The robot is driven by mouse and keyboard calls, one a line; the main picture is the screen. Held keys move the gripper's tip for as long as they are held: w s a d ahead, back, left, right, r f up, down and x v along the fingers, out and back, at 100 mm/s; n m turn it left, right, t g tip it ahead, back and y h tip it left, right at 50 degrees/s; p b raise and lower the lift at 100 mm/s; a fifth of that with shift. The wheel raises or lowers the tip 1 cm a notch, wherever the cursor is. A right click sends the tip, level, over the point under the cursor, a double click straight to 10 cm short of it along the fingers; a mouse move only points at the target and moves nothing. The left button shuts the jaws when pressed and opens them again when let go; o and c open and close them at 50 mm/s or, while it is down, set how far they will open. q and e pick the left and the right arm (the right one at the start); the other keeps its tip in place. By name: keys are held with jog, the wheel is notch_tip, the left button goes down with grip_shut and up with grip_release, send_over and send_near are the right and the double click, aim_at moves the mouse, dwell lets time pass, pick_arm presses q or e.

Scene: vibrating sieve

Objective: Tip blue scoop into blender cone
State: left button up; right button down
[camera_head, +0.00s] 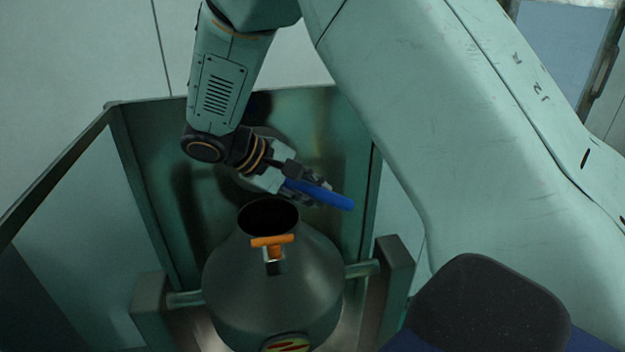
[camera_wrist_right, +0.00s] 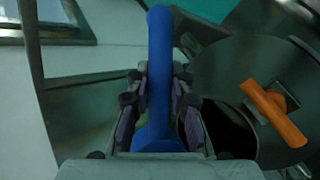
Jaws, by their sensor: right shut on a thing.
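My right gripper (camera_head: 300,186) is shut on the handle of the blue scoop (camera_head: 327,194), just behind and above the mouth of the blender cone. The scoop's handle also shows upright between the fingers in the right wrist view (camera_wrist_right: 159,75); its bowl is mostly hidden by the gripper. The grey blender cone (camera_head: 270,275) stands upright below, with its dark round opening (camera_head: 267,215) uncovered. In the right wrist view the cone (camera_wrist_right: 240,75) lies to the right of the gripper. I cannot see whether anything is in the scoop. My left gripper is not in view.
An orange T-shaped handle (camera_head: 272,243) sits on the cone's near side, by the opening. A metal guard panel (camera_head: 165,170) stands behind the cone, and side posts (camera_head: 396,275) flank it. A dark seat-like pad (camera_head: 490,310) is at the lower right.

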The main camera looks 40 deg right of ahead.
jog(key=shift+w+d+r+y+p, duration=0.15)
jog(key=shift+r+y+p, duration=0.25)
jog(key=shift+y+p, duration=0.4)
jog(key=shift+d+r+n+y+p, duration=0.2)
jog(key=shift+n+y+p, duration=0.2)
jog(key=shift+y+p, duration=0.6)
jog(key=g+y, duration=0.1)
jog(key=y, duration=0.2)
jog(key=shift+n, duration=0.3)
jog(key=y, duration=0.3)
jog(key=shift+w+n+g, duration=0.15)
jog(key=shift+n+g, duration=0.15)
jog(key=shift+r+y, duration=0.15)
jog(key=shift+y, duration=0.25)
jog(key=shift+s+a, duration=0.1)
jog(key=shift+s, duration=0.15)
jog(key=shift+w, duration=0.2)
